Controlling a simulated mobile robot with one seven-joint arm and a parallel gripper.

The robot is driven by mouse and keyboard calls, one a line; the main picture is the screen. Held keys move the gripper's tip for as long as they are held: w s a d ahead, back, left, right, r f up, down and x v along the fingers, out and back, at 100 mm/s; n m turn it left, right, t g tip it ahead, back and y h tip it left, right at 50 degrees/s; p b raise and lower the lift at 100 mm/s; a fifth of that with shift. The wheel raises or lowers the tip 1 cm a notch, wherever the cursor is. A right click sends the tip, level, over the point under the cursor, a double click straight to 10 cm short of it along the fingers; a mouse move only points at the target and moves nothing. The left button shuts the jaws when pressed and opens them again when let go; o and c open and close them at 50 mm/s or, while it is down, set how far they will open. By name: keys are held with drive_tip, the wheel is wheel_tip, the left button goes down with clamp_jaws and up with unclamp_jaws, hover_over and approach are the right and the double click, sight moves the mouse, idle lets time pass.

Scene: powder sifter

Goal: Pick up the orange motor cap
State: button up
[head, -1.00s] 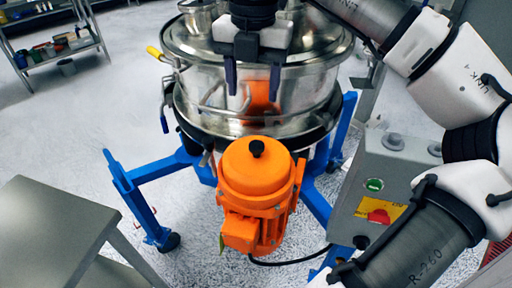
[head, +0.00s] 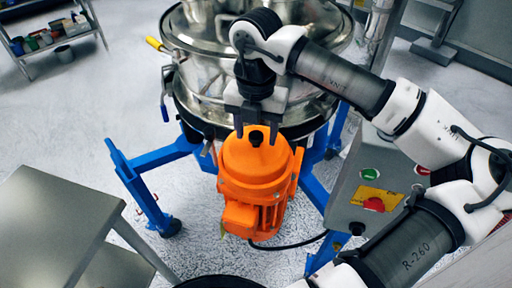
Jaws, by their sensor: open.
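The orange motor cap (head: 255,160) sits on top of the orange motor (head: 250,215), with a black knob (head: 256,137) at its centre. The motor stands in front of the steel sifter. My gripper (head: 256,139) points down over the cap, with one dark finger on each side of the knob. The fingers are apart, with nothing clearly held. I cannot tell whether the fingertips touch the cap or how high they are above it.
The steel sifter (head: 196,75) stands on a blue frame (head: 150,173) behind the motor. A control box (head: 372,185) with buttons is to the right. A grey table (head: 55,235) is at lower left. A shelf (head: 55,35) stands at far left.

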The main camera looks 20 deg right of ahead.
drive_tip(key=shift+f, duration=0.4)
drive_tip(key=shift+c, duration=0.3)
clamp_jaws()
drive_tip(key=shift+r, duration=0.15)
